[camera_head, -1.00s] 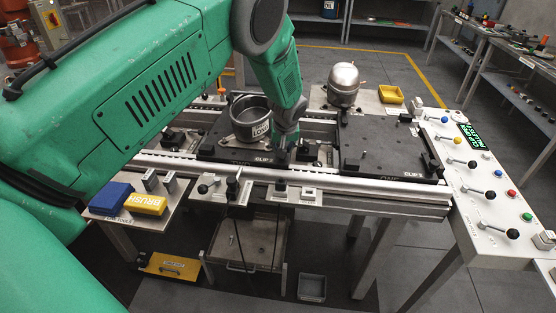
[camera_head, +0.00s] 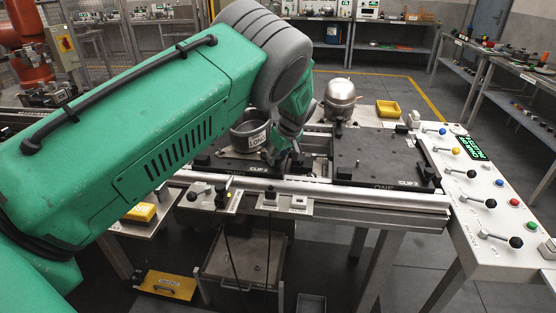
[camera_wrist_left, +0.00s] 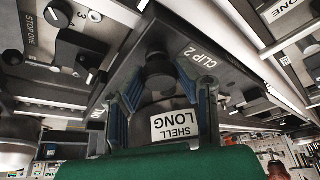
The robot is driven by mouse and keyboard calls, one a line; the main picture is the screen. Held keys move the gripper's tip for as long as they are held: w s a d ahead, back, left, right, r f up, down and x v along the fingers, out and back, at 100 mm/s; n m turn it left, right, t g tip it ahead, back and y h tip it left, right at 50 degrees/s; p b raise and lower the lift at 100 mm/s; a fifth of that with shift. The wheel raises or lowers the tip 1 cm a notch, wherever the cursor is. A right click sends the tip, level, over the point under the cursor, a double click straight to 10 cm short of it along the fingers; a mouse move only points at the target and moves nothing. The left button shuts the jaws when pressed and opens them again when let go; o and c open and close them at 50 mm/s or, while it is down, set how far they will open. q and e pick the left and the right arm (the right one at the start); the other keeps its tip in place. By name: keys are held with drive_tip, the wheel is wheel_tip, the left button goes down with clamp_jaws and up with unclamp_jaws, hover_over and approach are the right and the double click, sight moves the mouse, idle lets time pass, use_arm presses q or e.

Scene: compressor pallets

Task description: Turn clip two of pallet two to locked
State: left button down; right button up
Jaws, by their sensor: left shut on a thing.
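The left pallet (camera_head: 238,166) is a dark plate carrying a grey metal shell (camera_head: 250,135) labelled LONG. The CLIP 2 label is at its front right corner. In the left wrist view, clip two (camera_wrist_left: 160,68) is a black round knob beside the CLIP 2 label. My left gripper (camera_head: 283,152) is at that corner. Its fingers (camera_wrist_left: 163,88) stand on both sides of the knob and are shut on it. The shell with its SHELL LONG label (camera_wrist_left: 175,122) shows behind the fingers. The knob's lock marking cannot be read. My right gripper is out of view.
A second dark pallet (camera_head: 385,155) lies to the right, with a silver compressor dome (camera_head: 340,95) behind it. A white control panel (camera_head: 480,190) with levers and a green display borders the right. A silver rail (camera_head: 350,190) runs in front.

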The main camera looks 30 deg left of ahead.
use_arm(q)
drive_tip(key=shift+a+r, duration=0.2)
drive_tip(key=shift+a, duration=0.3)
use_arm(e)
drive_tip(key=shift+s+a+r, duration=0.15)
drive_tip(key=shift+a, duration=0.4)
use_arm(q)
drive_tip(key=c, duration=1.2)
unclamp_jaws()
drive_tip(key=shift+w+f, duration=0.1)
drive_tip(key=shift+w+d+f, duration=0.1)
drive_tip(key=shift+f, duration=0.05)
drive_tip(key=shift+d, duration=0.1)
drive_tip(key=shift+d+r, duration=0.1)
drive_tip(key=shift+r, duration=0.35)
drive_tip(key=v, duration=1.1)
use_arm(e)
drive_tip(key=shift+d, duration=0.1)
